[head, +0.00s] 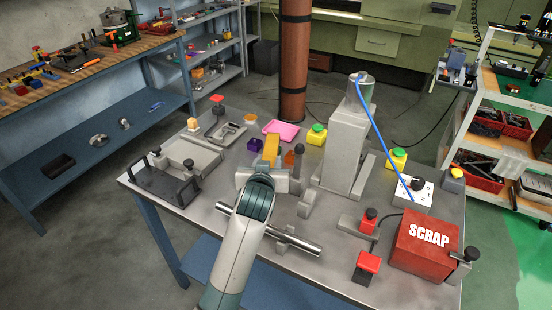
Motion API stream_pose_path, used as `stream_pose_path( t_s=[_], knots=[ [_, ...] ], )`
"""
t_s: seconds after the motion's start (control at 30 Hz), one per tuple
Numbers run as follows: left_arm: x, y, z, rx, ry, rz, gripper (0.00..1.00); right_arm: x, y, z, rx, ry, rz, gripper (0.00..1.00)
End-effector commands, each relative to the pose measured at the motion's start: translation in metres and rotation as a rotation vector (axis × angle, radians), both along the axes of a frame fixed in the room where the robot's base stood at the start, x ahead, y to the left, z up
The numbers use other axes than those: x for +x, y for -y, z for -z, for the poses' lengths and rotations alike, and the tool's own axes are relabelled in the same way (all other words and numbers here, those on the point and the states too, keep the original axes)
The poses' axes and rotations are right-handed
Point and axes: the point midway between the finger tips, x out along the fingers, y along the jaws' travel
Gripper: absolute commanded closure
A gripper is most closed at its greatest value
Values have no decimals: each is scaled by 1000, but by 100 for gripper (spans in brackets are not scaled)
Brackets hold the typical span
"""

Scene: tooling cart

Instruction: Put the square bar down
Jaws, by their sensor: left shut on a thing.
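My left gripper (268,171) is over the middle of the steel bench top (228,188), its arm reaching in from the bottom edge. A yellow-orange squared piece (271,148) shows directly beyond the hand and appears to be the square bar in its jaws. The hand hides the fingertips and the piece's lower end, so I cannot tell whether it touches the bench. A shiny metal bar (302,243) lies crosswise under my left forearm, partly hidden by it. My right gripper is not in view.
A grey column fixture (345,150) with a blue hose stands just right of the hand. A red SCRAP box (424,245) is at the right. A grey fixture with dark handles (172,176) is at the left. Pink tray (281,130) and several coloured buttons lie around.

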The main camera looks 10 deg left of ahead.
Motion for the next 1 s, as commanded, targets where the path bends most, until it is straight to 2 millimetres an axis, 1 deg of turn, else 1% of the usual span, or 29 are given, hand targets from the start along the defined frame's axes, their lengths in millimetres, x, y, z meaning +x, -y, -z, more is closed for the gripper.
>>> stream_pose_path(
  t_s=[0.03,0.17,0.27,0.4,0.6,0.7,0.83,1.0],
  knots=[
    [-6,-6,-2,1,10,-2,100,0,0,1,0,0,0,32],
    [-29,-23,3,0,10,-7,100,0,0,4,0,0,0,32],
    [-52,-37,6,-2,12,-8,100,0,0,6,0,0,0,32],
    [-89,-55,8,-1,13,-3,100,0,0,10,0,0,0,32],
    [-140,-72,6,1,11,19,100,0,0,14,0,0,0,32],
    [-160,-77,4,2,11,30,100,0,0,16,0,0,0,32],
    [-178,-81,2,2,9,43,100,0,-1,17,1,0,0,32],
    [-188,-82,0,2,9,51,100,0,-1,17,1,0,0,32]
  ],
)
